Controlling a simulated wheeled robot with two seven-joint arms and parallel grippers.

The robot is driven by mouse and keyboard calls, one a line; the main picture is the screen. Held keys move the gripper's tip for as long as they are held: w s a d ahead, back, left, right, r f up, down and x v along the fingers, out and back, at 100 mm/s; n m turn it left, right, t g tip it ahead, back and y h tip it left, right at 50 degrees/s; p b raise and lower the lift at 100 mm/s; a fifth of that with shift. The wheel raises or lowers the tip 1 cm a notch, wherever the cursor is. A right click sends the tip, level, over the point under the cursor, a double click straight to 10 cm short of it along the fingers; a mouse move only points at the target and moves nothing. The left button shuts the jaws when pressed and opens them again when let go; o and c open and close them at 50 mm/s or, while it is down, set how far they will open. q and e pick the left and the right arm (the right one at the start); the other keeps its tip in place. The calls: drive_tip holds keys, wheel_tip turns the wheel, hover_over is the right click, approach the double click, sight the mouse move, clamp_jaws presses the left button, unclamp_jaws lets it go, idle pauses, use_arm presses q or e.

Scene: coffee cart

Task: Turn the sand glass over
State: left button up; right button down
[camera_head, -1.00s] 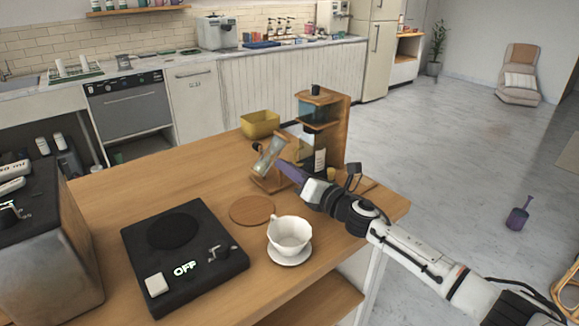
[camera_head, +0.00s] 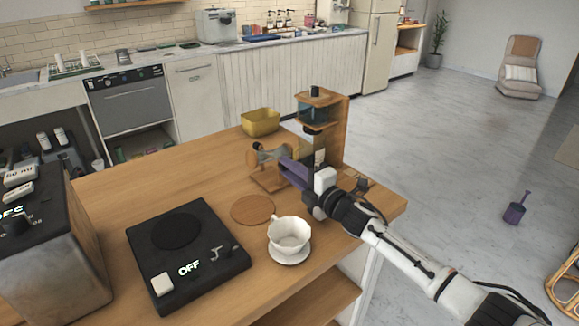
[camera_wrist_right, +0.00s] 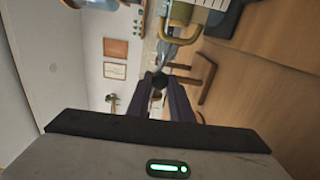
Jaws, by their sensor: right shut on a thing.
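The sand glass (camera_head: 267,156) is near the far right part of the wooden table, by its wooden base (camera_head: 268,181). It lies almost level, with a round wooden end cap at its left; its right part is partly hidden by my gripper. My right gripper (camera_head: 291,170), with purple fingers, reaches in from the right and is shut on the sand glass. In the right wrist view the two fingers (camera_wrist_right: 165,98) close around a small dark part, and the rest of the grip is hard to make out. My left gripper is not in view.
A wooden tower stand (camera_head: 335,130) rises just behind my right gripper. A yellow bin (camera_head: 260,122) stands at the back edge. The table's left-middle is clear.

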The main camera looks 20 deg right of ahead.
drive_tip(key=m, duration=0.4)
drive_tip(key=shift+f+m, duration=0.1)
drive_tip(key=shift+m, duration=0.2)
drive_tip(key=m, duration=0.4)
drive_tip(key=shift+m, duration=0.3)
drive_tip(key=c, duration=1.6)
unclamp_jaws()
drive_tip(key=shift+s, duration=0.1)
drive_tip(key=v, duration=1)
drive_tip(key=shift+s, duration=0.1)
